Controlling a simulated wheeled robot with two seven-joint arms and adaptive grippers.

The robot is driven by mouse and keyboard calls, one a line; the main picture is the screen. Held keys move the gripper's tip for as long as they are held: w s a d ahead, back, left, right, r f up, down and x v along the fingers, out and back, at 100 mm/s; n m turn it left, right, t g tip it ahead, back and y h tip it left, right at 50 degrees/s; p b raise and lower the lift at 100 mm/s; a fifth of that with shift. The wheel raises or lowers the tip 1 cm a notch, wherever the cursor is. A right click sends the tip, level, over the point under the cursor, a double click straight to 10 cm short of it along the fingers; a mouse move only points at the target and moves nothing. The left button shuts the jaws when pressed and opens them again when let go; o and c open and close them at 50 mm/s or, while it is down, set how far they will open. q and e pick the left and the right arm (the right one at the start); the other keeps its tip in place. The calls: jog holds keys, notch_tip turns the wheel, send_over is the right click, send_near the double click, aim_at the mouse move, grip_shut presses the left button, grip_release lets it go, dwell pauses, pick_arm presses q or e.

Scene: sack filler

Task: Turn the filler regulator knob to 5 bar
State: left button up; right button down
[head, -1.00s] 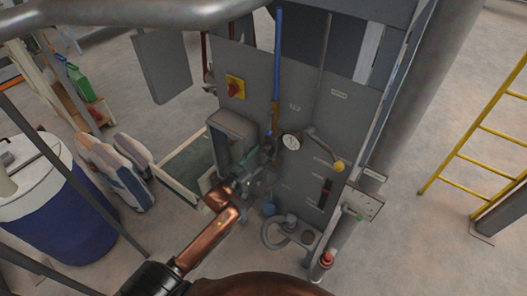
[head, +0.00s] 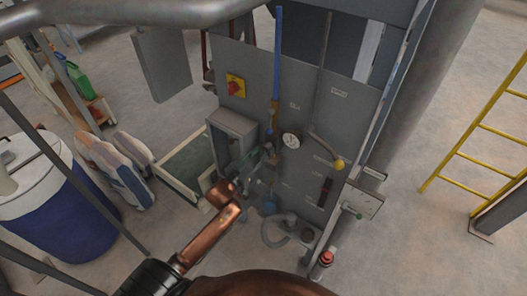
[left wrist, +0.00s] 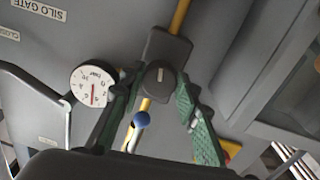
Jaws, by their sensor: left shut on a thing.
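The filler regulator knob (left wrist: 160,73), dark with a pale pointer line, sits on a dark block in line with a yellow pipe in the left wrist view. My left gripper (left wrist: 158,84) has its green-padded fingers on either side of the knob and is shut on it. In the head view my left gripper (head: 268,156) is at the grey panel and largely hides the knob. The round white gauge (left wrist: 92,84) is beside the knob, its red needle pointing down in the left wrist view; it also shows in the head view (head: 291,140). My right gripper is not in view.
A lever with a yellow ball (head: 338,164) stands out right of the gauge. A blue ball (left wrist: 141,120) is below the knob. A red switch on a yellow plate (head: 235,86) is at upper left. An open grey box (head: 232,128) stands close left of the gripper.

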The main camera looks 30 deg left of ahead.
pick_arm(q)
jog(key=shift+r+m+p, duration=0.1)
jog(key=shift+m+p, duration=0.3)
jog(key=shift+p, duration=0.05)
jog(key=shift+m, duration=0.5)
jog(key=o, duration=1.2)
jog(key=shift+c, duration=0.2)
